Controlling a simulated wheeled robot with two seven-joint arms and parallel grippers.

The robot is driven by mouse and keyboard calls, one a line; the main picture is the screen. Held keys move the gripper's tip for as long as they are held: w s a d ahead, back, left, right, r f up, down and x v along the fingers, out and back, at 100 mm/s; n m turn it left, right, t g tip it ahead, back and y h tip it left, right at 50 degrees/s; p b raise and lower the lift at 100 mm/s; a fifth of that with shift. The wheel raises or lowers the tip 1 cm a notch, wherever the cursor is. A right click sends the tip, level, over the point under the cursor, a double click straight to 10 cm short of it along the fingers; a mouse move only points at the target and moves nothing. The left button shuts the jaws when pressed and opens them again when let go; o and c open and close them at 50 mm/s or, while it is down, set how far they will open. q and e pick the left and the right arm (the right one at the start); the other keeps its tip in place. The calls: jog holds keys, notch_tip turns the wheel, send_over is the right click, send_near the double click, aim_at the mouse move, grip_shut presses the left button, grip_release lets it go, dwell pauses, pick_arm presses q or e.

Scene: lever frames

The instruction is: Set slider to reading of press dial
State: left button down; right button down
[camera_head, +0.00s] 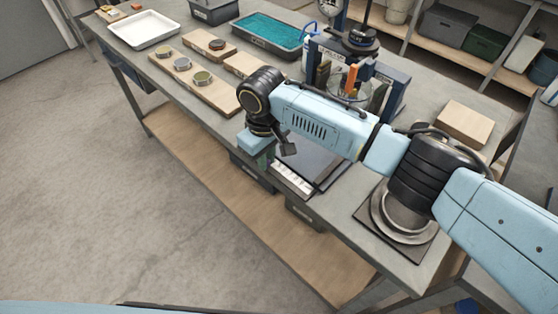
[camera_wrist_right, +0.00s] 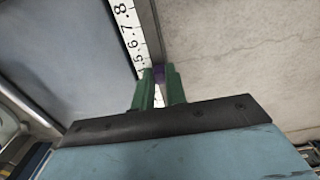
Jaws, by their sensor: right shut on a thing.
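My right arm crosses the table in the head view, with its green-fingered gripper (camera_head: 262,162) at the table's front edge. In the right wrist view, the gripper (camera_wrist_right: 160,88) is shut on a small purple slider knob (camera_wrist_right: 158,72), mostly hidden between the fingers. A white scale strip (camera_wrist_right: 129,40) runs along the slider's dark rail, with the figures 5 to 8 showing. The knob is near the 5 end of the visible figures. The strip also shows in the head view (camera_head: 293,180). A press (camera_head: 388,72) stands behind my arm; I cannot read its dial. My left gripper is not in view.
A teal-filled tray (camera_head: 236,31), a white tray (camera_head: 120,38) and wooden boards (camera_head: 165,62) with round pieces stand at the back left. A round metal piece on a dark plate (camera_head: 365,208) lies under my forearm. The floor (camera_head: 90,200) at left is clear.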

jog(key=shift+d, duration=0.1)
jog(key=c, duration=1.4)
grip_release()
jog(key=shift+c, duration=0.2)
jog(key=shift+r, duration=0.3)
notch_tip(320, 180, up, 13)
jog(key=p, duration=0.1)
jog(key=shift+p, duration=0.4)
jog(key=shift+f, duration=0.1)
